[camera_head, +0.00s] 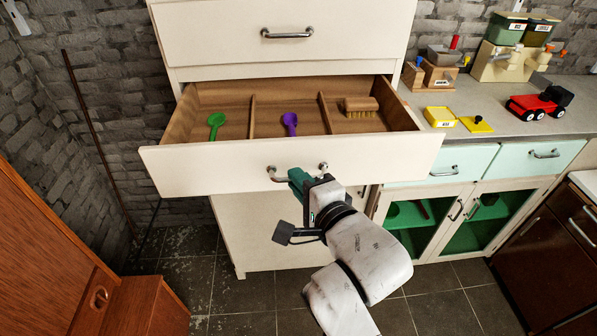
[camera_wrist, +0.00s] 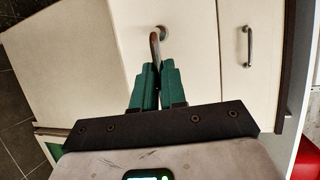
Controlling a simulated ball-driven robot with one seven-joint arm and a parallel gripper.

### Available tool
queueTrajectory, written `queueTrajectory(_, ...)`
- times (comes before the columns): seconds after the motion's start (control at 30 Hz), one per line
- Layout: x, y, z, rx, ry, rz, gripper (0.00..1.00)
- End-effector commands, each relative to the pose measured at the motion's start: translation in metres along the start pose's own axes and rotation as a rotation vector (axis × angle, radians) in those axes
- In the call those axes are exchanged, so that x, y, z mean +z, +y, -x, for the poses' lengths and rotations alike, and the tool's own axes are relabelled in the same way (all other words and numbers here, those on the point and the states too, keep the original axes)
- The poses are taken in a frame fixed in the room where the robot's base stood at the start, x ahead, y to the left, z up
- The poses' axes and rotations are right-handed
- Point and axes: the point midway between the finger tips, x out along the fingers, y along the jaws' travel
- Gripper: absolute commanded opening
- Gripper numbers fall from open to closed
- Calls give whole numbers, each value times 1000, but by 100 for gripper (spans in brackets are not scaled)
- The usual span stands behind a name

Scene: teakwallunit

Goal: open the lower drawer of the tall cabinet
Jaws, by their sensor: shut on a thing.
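The tall cabinet (camera_head: 260,225) is cream white, with two drawers one above the other in the head view. The lower drawer (camera_head: 215,165) stands pulled out, and its wooden inside shows. Its metal bar handle (camera_head: 279,176) is on the front panel; part of the bar is hidden by my gripper. My gripper (camera_head: 297,177) has green fingers and is shut on this handle. In the wrist view the fingers (camera_wrist: 154,82) close around the handle (camera_wrist: 154,48). The upper drawer (camera_head: 225,35) is shut.
Dividers split the drawer, which holds a green spoon (camera_head: 216,124), a purple spoon (camera_head: 290,122) and a brush (camera_head: 360,105). A counter (camera_head: 490,140) with boxes and a red toy truck (camera_head: 540,102) adjoins at right. A wooden cabinet (camera_head: 45,250) stands at left; tiled floor between is clear.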

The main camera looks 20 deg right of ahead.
Motion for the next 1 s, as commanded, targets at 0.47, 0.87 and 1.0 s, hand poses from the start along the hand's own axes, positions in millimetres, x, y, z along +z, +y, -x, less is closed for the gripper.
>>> queueTrajectory(0.47, 2, 4, 3, 8, 0, 0, 13)
queueTrajectory(0.87, 2, 2, 3, 2, 0, 0, 36)
queueTrajectory(1.0, 1, 2, 6, 1, 0, 0, 36)
